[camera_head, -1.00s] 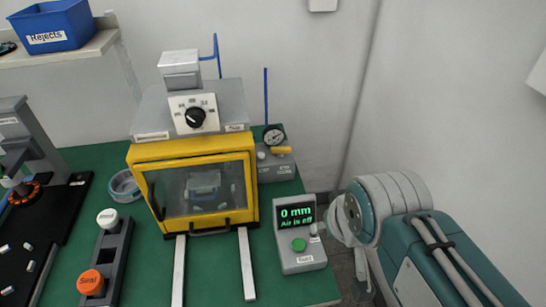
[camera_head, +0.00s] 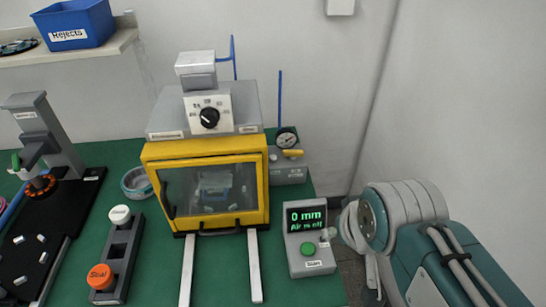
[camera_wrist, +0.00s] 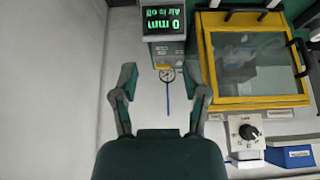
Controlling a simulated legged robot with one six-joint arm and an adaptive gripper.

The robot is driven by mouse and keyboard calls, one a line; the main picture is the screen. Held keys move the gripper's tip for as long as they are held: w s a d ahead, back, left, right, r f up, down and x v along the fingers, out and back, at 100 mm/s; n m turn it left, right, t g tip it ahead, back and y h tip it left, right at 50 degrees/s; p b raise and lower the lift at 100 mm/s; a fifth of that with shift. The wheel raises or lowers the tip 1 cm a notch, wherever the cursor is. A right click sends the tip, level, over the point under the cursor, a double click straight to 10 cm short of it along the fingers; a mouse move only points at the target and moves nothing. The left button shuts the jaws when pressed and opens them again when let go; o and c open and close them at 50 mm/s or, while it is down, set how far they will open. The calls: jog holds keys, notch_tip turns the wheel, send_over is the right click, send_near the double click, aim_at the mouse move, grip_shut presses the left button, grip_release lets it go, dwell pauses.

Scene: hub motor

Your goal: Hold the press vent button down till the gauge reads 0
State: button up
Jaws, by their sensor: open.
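The gauge (camera_head: 287,138) is a small round dial on a grey box (camera_head: 290,176) behind and right of the yellow-framed press (camera_head: 205,146). Its needle is too small to read. A yellow lever (camera_head: 293,153) sits just below it. A small pale round button (camera_head: 272,157) seems to sit at the box's left; its label is unreadable, so I cannot confirm it is the vent button. My gripper (camera_wrist: 163,68) is open and empty in the wrist view, with the gauge between its fingers in the picture. Its distance from the gauge is unclear.
A blue rod (camera_head: 280,100) stands up behind the gauge. A seal button station (camera_head: 117,255) and a black fixture (camera_head: 45,225) stand left. Walls enclose the back and right.

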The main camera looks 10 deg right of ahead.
jog(key=shift+c, duration=0.3)
grip_shut()
dwell(0.9)
